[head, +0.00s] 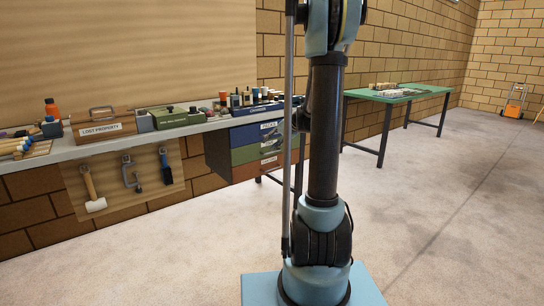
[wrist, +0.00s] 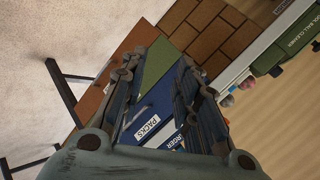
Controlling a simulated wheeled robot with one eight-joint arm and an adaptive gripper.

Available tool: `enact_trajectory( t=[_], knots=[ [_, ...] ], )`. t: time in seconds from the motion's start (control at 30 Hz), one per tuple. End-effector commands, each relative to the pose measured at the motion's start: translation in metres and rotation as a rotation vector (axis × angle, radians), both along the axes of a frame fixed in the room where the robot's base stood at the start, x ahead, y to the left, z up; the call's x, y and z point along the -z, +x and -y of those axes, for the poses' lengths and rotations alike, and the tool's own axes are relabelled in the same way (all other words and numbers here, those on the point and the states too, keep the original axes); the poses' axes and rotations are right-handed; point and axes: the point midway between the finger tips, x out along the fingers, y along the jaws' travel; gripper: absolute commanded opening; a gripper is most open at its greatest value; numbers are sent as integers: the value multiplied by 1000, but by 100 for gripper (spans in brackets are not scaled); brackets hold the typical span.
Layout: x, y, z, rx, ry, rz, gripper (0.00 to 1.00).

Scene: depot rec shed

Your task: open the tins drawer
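A drawer unit hangs under the bench, with a blue drawer (head: 242,135) labelled PACKS on top, a green drawer (head: 243,154) in the middle and an orange-brown drawer (head: 244,173) at the bottom. All three fronts look flush. I cannot read a TINS label. The wrist view shows them turned: blue drawer (wrist: 158,103), green drawer (wrist: 160,62) and orange-brown drawer (wrist: 118,62). My gripper (wrist: 158,68) is open, its fingers apart in front of the drawer fronts, with nothing visibly held. Its fingers hide parts of the fronts; contact cannot be judged.
The bench (head: 75,150) carries a lost property box (head: 103,126), a green case (head: 172,118) and several bottles. A hammer (head: 92,190) and a clamp (head: 130,172) hang below it. A green table (head: 420,91) stands at the back right.

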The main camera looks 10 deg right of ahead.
Motion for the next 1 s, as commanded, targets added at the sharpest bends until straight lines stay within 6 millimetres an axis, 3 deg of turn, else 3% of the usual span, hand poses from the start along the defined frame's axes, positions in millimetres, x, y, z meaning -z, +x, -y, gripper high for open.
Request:
enact_trajectory(
  t=[0.1, 0.5, 1.0],
  knots=[
    [10, 35, 10, 35, 54, 22, 29],
    [53, 132, 48, 151, 239, 91, 29],
    [139, 220, 111, 300, 472, 174, 29]
  ],
)
